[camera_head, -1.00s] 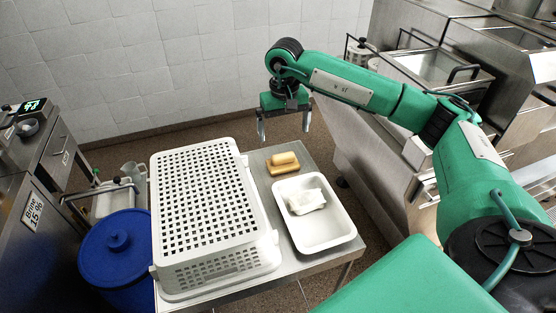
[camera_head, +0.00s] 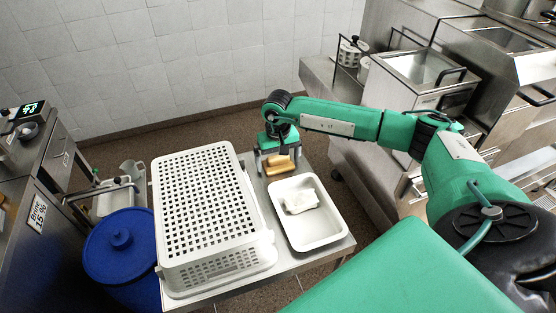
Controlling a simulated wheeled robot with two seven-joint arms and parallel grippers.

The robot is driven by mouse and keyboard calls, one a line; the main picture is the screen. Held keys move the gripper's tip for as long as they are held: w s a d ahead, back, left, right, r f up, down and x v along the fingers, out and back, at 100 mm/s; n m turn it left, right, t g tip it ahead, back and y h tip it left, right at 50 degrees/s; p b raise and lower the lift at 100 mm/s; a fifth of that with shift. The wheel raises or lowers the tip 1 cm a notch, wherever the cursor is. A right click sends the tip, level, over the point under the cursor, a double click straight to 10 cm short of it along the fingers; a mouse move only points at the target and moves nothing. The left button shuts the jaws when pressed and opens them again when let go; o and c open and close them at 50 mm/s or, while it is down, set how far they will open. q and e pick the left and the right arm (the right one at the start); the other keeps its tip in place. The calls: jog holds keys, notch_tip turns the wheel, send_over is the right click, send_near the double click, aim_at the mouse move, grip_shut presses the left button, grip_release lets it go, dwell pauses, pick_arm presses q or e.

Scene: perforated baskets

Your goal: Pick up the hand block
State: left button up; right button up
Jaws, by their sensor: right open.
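The hand block (camera_head: 279,168), a tan wooden piece with a raised grip on a flat base, stands on the steel table behind the white tray. My right gripper (camera_head: 277,164) is right at the block, with one finger on its left side and the other on its right side. The fingers look open around it. I cannot tell whether they touch it. The gripper body hides part of the block's top. My left gripper is not in view.
A white tray (camera_head: 335,229) with a crumpled white cloth (camera_head: 299,200) lies in front of the block. A white perforated basket (camera_head: 205,205) stands close on the left. A blue lidded bin (camera_head: 108,258) is beside the table.

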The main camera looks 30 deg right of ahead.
jog(key=c, duration=0.9)
